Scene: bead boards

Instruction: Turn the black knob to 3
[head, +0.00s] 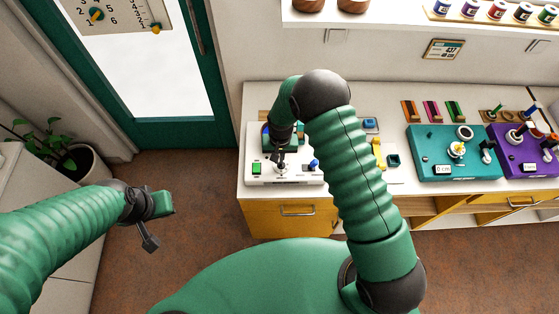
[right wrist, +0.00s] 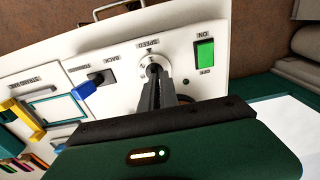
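A white control board (head: 262,180) lies on the counter's left end. The right wrist view shows its face (right wrist: 60,66) with a round dial (right wrist: 144,62) marked SPEED. The black knob at the dial's centre is mostly hidden by my right fingers. My right gripper (right wrist: 158,78) has its dark fingertips close together at the dial; I cannot tell whether they grip the knob. In the head view my right gripper (head: 280,158) is over the board. The dial's numbers and pointer setting are too small to read. My left gripper (head: 150,240) hangs over the floor, away from the board.
On the board, a green ON/OFF switch (right wrist: 205,53) sits on one side of the dial and a blue lever (right wrist: 84,89) on the other. Teal (head: 425,172) and purple (head: 507,170) boxes stand farther right. A potted plant (head: 85,160) stands at left.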

